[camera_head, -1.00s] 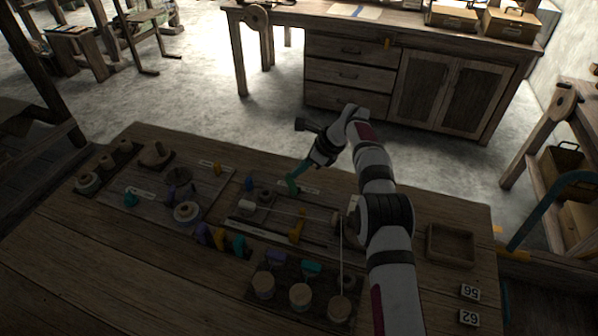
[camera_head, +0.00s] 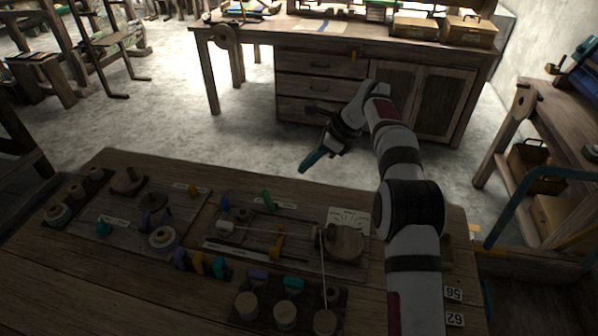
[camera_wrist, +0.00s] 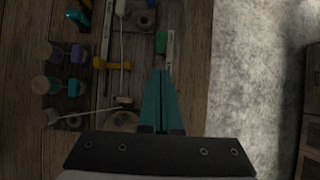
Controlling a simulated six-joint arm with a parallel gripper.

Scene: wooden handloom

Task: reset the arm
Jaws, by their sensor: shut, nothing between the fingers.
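My gripper (camera_head: 312,160) is raised above the far edge of the wooden table in the head view. Its teal fingers are together with nothing between them, and they show shut in the wrist view (camera_wrist: 161,100). A small green piece (camera_head: 268,201) lies on the table below and to the left of the fingers; in the wrist view the green piece (camera_wrist: 161,43) shows just beyond the fingertips, apart from them. My arm reaches up from the lower right of the head view.
The table (camera_head: 140,270) bears boards with spools, a yellow piece (camera_head: 277,242), a round wooden disc (camera_head: 345,242) and a thread. Several round wooden pegs (camera_head: 285,315) stand at the front. A cabinet bench (camera_head: 320,88) stands behind, across open floor (camera_head: 165,120).

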